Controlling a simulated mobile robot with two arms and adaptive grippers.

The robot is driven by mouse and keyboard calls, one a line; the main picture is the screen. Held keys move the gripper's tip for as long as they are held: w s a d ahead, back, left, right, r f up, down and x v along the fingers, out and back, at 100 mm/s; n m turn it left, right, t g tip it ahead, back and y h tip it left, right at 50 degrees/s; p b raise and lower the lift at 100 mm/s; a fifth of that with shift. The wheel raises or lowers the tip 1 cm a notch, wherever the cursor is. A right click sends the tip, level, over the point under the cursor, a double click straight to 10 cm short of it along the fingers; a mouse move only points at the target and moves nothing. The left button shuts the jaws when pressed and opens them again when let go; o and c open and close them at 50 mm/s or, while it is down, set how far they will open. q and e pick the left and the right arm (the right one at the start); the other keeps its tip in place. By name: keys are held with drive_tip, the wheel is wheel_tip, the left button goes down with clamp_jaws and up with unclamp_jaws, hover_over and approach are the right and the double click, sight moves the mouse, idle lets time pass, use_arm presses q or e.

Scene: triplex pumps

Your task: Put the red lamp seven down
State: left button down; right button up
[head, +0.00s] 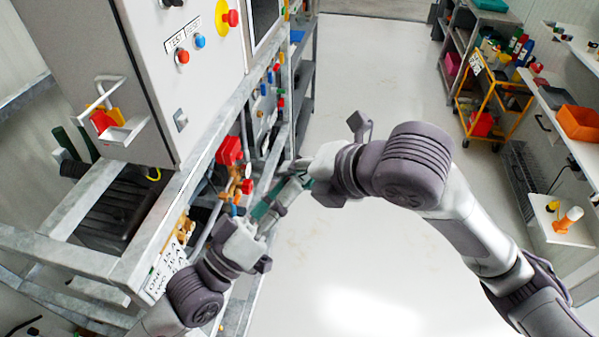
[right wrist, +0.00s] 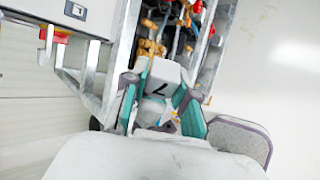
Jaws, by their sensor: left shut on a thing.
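My left gripper (head: 270,213) comes in from the lower left with teal fingers, beside the grey frame. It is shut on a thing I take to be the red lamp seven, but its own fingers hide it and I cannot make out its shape. My right gripper (head: 303,180) is close above and beside the left one. In the right wrist view its teal fingers (right wrist: 160,108) stand apart, with a white part bearing a black mark between them. I see no lamp clearly held there.
A grey control cabinet (head: 90,60) on a metal frame stands left, with red and blue buttons. Red and brass valve fittings (head: 230,152) sit close to both grippers. A yellow cart (head: 492,95) and a shelf with an orange bin (head: 580,122) stand right. The floor between is clear.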

clamp_jaws()
use_arm(q)
drive_tip(key=c, duration=0.9)
unclamp_jaws()
